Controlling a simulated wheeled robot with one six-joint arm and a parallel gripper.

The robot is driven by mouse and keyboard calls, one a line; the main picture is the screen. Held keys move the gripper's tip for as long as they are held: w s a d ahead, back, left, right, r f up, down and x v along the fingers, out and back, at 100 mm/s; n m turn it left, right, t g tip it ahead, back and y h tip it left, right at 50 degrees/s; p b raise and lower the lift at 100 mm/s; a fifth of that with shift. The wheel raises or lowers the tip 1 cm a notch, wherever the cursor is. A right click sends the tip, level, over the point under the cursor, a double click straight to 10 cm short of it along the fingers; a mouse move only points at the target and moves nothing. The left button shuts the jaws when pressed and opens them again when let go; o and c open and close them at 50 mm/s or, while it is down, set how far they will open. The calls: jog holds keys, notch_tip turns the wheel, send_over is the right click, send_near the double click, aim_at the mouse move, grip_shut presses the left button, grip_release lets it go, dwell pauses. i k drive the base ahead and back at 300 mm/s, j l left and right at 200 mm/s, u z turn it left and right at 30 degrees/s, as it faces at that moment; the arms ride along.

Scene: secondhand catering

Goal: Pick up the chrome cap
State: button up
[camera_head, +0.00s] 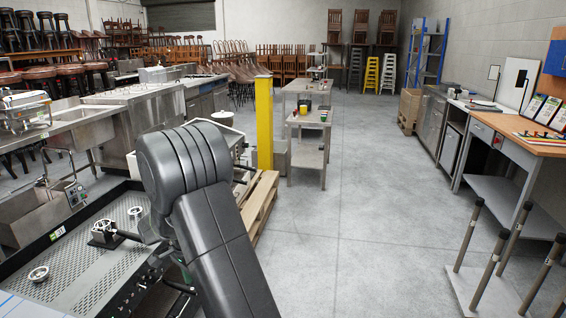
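Two small round chrome pieces are on the dark perforated metal surface (75,262) at the lower left. One chrome piece (38,273) is near the left, and a smaller one (135,211) is farther back, close to my arm. I cannot tell for sure which is the chrome cap. A boxy chrome fitting with a dark knob (103,232) stands between them. My dark grey arm rises from the bottom and bends down over the right side of this surface.
A steel sink counter (85,125) stands behind on the left. A yellow post (264,122) and a wooden pallet (260,203) are right of my arm. Upright rods on a base (487,295) stand at the lower right, by a workbench (510,140). The middle floor is clear.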

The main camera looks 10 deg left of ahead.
aim_at(136, 212)
jog(key=i+u, duration=0.3)
jog(key=i, duration=0.25)
jog(key=i+u, duration=0.25)
jog(key=i, duration=0.35)
jog(key=i+l+u, duration=0.3)
jog(key=i, duration=0.25)
jog(key=i+j+u, duration=0.35)
jog(key=i, duration=0.3)
jog(key=i+u, duration=0.35)
jog(key=i, duration=0.3)
jog(key=z, duration=0.3)
